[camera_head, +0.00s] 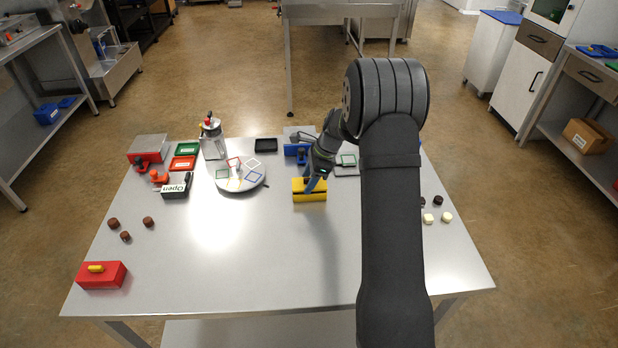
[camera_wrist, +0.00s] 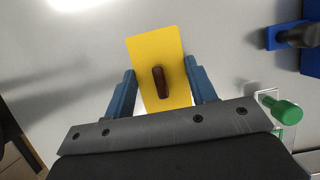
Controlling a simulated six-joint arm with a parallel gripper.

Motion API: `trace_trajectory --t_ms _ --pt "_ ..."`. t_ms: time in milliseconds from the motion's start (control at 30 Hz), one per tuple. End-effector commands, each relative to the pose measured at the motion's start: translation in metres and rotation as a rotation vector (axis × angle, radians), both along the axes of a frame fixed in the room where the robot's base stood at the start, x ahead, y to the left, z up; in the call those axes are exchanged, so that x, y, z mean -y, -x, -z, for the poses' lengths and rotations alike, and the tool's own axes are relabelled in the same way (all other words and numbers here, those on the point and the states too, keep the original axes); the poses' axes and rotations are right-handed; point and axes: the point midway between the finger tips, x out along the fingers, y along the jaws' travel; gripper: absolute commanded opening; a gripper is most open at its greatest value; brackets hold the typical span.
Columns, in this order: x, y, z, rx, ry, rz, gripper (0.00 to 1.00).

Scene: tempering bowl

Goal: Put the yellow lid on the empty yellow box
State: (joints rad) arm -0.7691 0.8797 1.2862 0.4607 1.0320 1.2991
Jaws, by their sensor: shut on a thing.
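The yellow lid (camera_wrist: 150,55), a flat plate with a dark brown handle, lies between my gripper's blue fingers in the wrist view. My gripper (camera_wrist: 160,80) is shut on the lid, with one finger along each long side. In the head view my gripper (camera_head: 312,185) points down at the yellow box (camera_head: 310,197). The lid shows as the upper yellow band, right over the box, with a thin dark line between. I cannot tell whether it rests fully on the box. The box's inside is hidden.
A round turntable (camera_head: 241,180) with coloured frames stands to the left. A blue box (camera_head: 297,150) stands just behind. A red box (camera_head: 101,275) with a yellow handle sits front left. Brown pieces (camera_head: 148,222) lie at left. The front middle of the table is clear.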

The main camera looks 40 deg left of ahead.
Motion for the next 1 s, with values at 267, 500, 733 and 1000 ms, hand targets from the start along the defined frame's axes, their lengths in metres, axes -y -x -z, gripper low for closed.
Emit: trace_trajectory --t_ms 267,500,733,1000 --pt "0.0 0.0 0.006 -0.001 0.001 0.0 0.27" --pt "0.0 0.0 0.011 -0.001 0.001 0.0 0.27" --pt "0.001 0.001 0.014 -0.001 0.003 -0.001 0.27" --pt "0.001 0.001 0.014 -0.002 0.003 0.0 0.77"
